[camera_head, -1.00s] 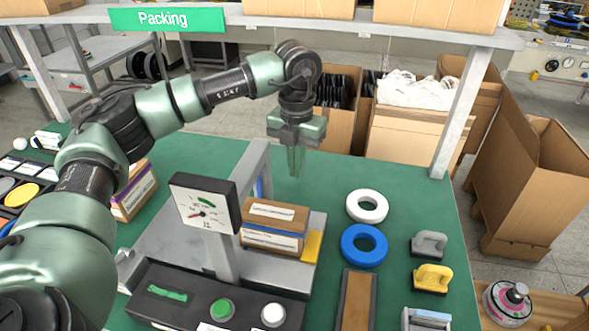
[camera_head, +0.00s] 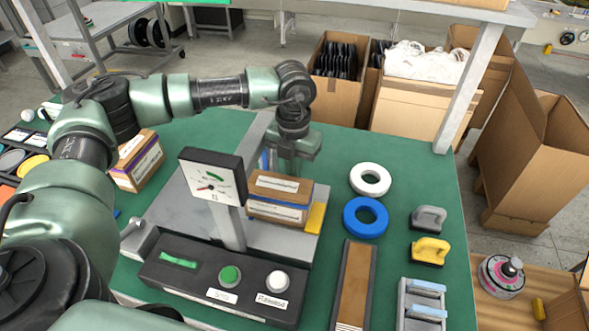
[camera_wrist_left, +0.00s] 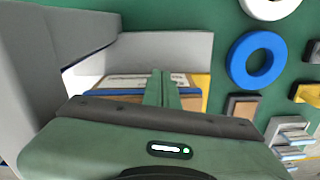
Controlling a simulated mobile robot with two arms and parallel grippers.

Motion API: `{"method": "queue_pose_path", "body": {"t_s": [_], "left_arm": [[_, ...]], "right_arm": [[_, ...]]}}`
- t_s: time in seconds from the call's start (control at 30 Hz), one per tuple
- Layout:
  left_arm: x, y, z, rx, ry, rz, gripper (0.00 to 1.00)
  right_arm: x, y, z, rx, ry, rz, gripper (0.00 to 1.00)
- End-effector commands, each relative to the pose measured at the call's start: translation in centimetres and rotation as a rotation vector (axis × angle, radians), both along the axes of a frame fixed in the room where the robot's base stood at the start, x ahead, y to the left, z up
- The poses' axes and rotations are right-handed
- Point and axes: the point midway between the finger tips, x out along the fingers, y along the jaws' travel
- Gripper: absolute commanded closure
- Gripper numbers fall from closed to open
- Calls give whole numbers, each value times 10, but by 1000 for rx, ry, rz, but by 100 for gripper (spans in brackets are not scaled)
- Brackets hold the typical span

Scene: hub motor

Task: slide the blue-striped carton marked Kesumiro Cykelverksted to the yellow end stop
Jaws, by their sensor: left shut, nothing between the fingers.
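The carton (camera_head: 279,197) has a brown top, a white label and a blue stripe; its lettering is too small to read. It sits on the grey platform (camera_head: 180,218) behind the dial. The yellow end stop (camera_head: 315,218) is close at its right; I cannot tell whether they touch. My left gripper (camera_head: 289,166) is shut and empty, pointing down at the carton's far side, its tips partly hidden. In the left wrist view the shut fingers (camera_wrist_left: 161,88) overlap the carton (camera_wrist_left: 128,80), with the end stop (camera_wrist_left: 206,92) to the right. My right gripper is not in view.
The dial post (camera_head: 213,178) and a button panel (camera_head: 215,278) stand in front of the carton. A purple-striped carton (camera_head: 137,162) is at left. White (camera_head: 370,180) and blue (camera_head: 366,217) rings lie at right. Green table is clear behind the rings.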

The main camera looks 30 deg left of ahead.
Motion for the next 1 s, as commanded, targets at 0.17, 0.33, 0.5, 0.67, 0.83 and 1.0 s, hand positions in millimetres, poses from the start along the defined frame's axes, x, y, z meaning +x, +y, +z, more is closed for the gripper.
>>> {"method": "queue_pose_path", "body": {"t_s": [0.17, 0.33, 0.5, 0.67, 0.83, 1.0], "left_arm": [[-8, -1, -3, -1, 3, -3, 100], [-16, -1, -1, 1, 3, 0, 100], [-16, -1, -1, 1, 4, -1, 100], [-16, -1, -1, 1, 4, -1, 100], [-14, -1, 0, 1, 3, -1, 100], [-1, 0, 3, 1, 1, 0, 100]], "right_arm": [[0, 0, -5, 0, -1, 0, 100], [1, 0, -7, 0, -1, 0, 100], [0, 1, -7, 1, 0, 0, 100], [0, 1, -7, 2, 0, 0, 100], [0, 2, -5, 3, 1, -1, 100], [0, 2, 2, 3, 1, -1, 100]]}}
